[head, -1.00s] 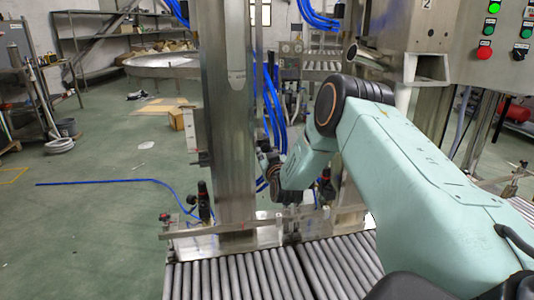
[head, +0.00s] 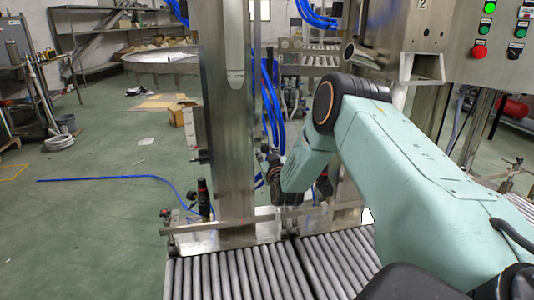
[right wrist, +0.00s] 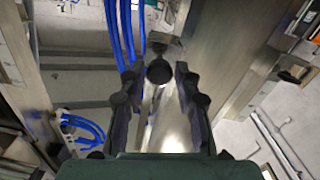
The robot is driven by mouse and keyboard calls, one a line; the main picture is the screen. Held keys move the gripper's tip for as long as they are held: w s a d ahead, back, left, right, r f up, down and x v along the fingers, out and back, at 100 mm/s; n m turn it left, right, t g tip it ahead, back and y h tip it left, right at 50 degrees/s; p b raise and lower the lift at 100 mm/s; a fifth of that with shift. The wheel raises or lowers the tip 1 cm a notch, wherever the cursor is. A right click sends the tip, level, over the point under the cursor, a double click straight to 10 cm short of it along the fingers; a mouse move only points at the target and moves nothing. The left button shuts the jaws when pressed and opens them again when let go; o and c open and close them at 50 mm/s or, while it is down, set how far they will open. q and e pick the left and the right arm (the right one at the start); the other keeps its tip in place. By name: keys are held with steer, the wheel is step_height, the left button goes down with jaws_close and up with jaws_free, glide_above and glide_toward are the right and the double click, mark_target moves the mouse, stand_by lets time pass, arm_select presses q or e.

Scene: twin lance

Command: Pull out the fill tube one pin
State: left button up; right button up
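A round dark knob (right wrist: 159,71), which looks like the pin, shows in the right wrist view. It sits in front of a steel bracket. My right gripper (right wrist: 157,76) is open, with one finger on each side of the knob. I cannot tell whether either finger touches it. In the head view my right gripper (head: 274,178) is beside the steel column, partly hidden by my arm. A steel fill tube with a tapered tip (head: 235,65) hangs in front of that column. My left gripper is not in view.
Blue hoses (head: 271,108) run close behind the right gripper. A roller conveyor (head: 230,278) lies below. A control panel (head: 498,40) with green and red buttons stands at the right. The green floor at the left is mostly clear.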

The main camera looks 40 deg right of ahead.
steer(key=o, duration=0.3)
steer(key=shift+r, duration=0.15)
steer(key=shift+o, duration=0.2)
steer(key=shift+w, duration=0.1)
steer(key=v, duration=1.2)
